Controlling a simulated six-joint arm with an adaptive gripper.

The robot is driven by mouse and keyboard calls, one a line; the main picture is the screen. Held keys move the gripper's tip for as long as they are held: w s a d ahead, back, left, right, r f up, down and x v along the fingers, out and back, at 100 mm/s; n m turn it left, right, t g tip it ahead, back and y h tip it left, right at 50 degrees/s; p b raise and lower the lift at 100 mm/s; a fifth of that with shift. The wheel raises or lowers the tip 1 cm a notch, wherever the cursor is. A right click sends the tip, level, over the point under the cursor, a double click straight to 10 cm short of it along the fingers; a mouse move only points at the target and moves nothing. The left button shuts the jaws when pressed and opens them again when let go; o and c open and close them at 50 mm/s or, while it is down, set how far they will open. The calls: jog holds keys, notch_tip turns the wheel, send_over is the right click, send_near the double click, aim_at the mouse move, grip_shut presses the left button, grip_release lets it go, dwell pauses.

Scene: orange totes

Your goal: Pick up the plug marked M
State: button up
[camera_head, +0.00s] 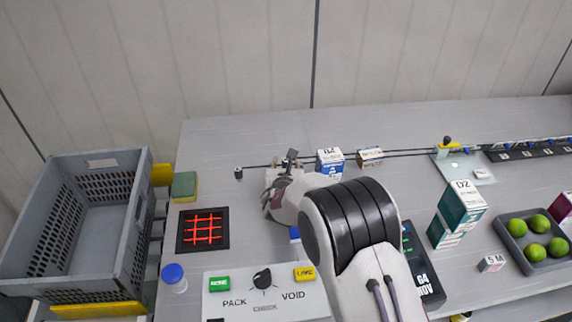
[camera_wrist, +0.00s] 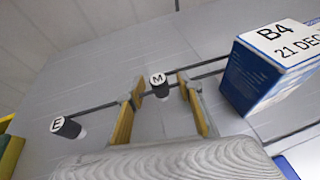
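The plug marked M (camera_wrist: 158,84) is a dark cylinder with a white lettered top. In the wrist view it stands on a dark rod or cable line, between my gripper's fingertips (camera_wrist: 161,84). The fingers are apart, with a small gap on each side of the plug. A second plug, marked E (camera_wrist: 64,127), is to the left on the same line, and it also shows in the head view (camera_head: 239,173). In the head view my gripper (camera_head: 288,165) is at the back middle of the table; I cannot make out the M there.
A box marked B4 (camera_wrist: 272,68) stands close to the right of my gripper; it also shows in the head view (camera_head: 329,162). A small box (camera_head: 370,157) is farther right. A sponge (camera_head: 184,186) and a grey crate (camera_head: 141,200) are on the left.

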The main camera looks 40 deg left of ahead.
aim_at(286, 160)
grip_shut()
jog(key=shift+r, duration=0.1)
dwell(0.4)
notch_tip(286, 160, up, 18)
dwell(0.7)
